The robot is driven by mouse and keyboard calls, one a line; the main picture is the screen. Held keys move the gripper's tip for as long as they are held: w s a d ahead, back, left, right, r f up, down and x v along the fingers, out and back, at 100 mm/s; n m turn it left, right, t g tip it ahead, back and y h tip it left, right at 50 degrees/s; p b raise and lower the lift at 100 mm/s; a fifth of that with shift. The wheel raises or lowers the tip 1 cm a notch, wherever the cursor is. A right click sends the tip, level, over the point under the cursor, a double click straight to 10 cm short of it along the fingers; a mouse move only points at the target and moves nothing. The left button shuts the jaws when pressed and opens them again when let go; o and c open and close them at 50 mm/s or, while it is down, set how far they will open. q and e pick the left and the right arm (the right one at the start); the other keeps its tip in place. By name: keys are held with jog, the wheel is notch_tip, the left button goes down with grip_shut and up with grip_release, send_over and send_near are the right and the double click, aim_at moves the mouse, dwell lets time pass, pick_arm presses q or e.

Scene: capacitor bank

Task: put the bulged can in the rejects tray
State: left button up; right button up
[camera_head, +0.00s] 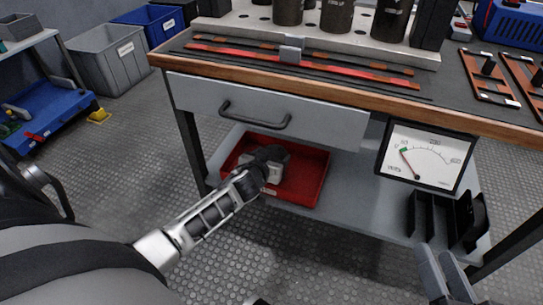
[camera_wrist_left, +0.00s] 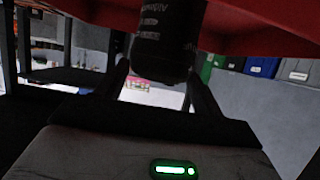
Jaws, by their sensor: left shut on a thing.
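The rejects tray is a red tray (camera_head: 308,184) on the shelf under the workbench drawer. My left gripper (camera_head: 273,158) is low over this tray, inside its outline. In the left wrist view a dark can (camera_wrist_left: 165,42) with pale print stands between the two fingers, and the gripper is shut on it. Red tray surface (camera_wrist_left: 265,38) shows close beside the can. I cannot tell if the can touches the tray floor, and its bulge is not clear. My right gripper (camera_head: 443,268) is at the lower right with its fingers apart, empty.
Several dark cans (camera_head: 337,15) stand in a pale rack on the bench. A gauge (camera_head: 427,155) hangs at the right, above a black holder (camera_head: 440,218). The shelf middle is clear.

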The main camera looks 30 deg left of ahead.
pick_arm(q)
jog(key=shift+w, duration=0.1)
jog(key=o, duration=1.9)
jog(key=shift+c, duration=0.2)
jog(key=shift+f, duration=0.1)
jog(key=shift+p+v, duration=0.55)
jog(key=shift+v, duration=0.55)
jog(key=p+v, duration=0.4)
jog(key=v, duration=1)
jog(key=shift+p, duration=0.4)
pick_arm(e)
jog(key=shift+s+d+f+n+g+h, duration=0.25)
jog(key=shift+d+f+n+g+h, duration=0.2)
jog(key=shift+d+n+g+h, duration=0.4)
